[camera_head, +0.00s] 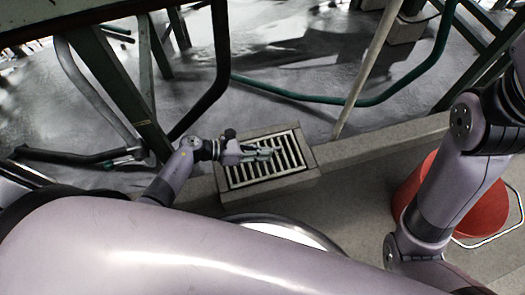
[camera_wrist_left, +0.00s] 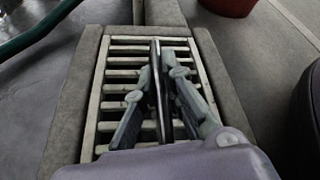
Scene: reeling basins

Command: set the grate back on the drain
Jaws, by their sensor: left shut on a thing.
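The grate (camera_head: 244,176) is a pale rectangular frame with several slats and dark gaps. It lies within the raised stone surround of the drain (camera_head: 308,158), its edges roughly in line with it. I cannot tell whether it is fully seated. My left gripper (camera_head: 272,151) is over the middle of the grate. In the left wrist view the grate (camera_wrist_left: 124,75) fills the stone surround (camera_wrist_left: 72,90), and the left gripper (camera_wrist_left: 158,72) is closed around a thin dark upright piece in line with the grate's middle. My right arm shows at the right, but its gripper is out of view.
A red bucket (camera_head: 483,208) with a wire handle stands right of the drain. A round pale-rimmed vessel (camera_head: 285,225) is close in front.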

